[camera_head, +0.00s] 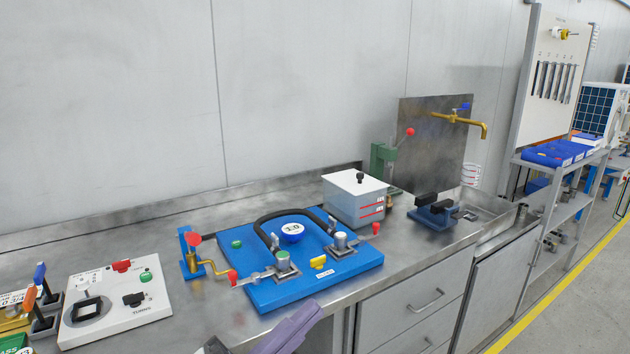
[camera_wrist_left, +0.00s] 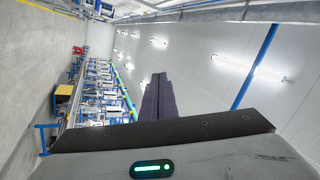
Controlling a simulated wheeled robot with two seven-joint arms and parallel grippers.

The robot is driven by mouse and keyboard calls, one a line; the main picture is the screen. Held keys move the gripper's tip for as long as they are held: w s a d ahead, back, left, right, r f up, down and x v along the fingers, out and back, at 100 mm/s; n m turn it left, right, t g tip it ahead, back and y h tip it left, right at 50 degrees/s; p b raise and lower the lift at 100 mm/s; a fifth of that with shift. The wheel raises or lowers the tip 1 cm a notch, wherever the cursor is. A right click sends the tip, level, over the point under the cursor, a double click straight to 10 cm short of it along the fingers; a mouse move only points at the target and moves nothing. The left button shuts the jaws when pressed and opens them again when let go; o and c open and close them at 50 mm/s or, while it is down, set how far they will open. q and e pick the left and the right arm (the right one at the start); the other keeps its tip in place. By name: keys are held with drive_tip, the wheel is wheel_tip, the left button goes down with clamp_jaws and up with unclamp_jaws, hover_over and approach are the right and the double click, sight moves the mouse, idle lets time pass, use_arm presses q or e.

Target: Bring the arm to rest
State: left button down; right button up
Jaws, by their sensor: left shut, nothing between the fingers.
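My left gripper (camera_head: 310,312) shows at the bottom edge of the head view, in front of the metal bench (camera_head: 206,322). Its dark purple-grey fingers lie side by side, shut and empty. They also show shut in the left wrist view (camera_wrist_left: 158,80), with the hall and its ceiling lights behind them. The gripper appears apart from the blue pump board (camera_head: 262,297) beyond it. Most of the left arm is out of the picture. My right gripper is in neither view.
The blue board carries a black hose (camera_head: 262,217) and valves. A white switch panel (camera_head: 150,309) lies left of it. A white box (camera_head: 350,202), a green lever stand (camera_head: 380,160) and a dark blue vise (camera_head: 433,217) stand behind and right. A shelf rack (camera_head: 583,187) stands at the right.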

use_arm(q)
drive_tip(key=s+a+f+n+t+y, duration=0.1)
drive_tip(key=a+f+n+y, duration=0.3)
drive_tip(key=f+n+y, duration=0.45)
drive_tip(key=a+f+n+y, duration=0.3)
drive_tip(key=a+f+n, duration=0.15)
drive_tip(key=f, duration=0.65)
drive_tip(key=s+a+f+n+g+y, duration=0.2)
drive_tip(key=s+a+f+n+g, duration=0.1)
drive_tip(key=s+f, duration=0.6)
drive_tip(key=s+a+f+n+g+y, duration=0.2)
drive_tip(key=s+a+f+n+g, duration=0.1)
drive_tip(key=s+f, duration=0.6)
drive_tip(key=shift+a+f+n+g, duration=0.25)
drive_tip(key=shift+f+n+g, duration=0.3)
drive_tip(key=shift+n, duration=0.35)
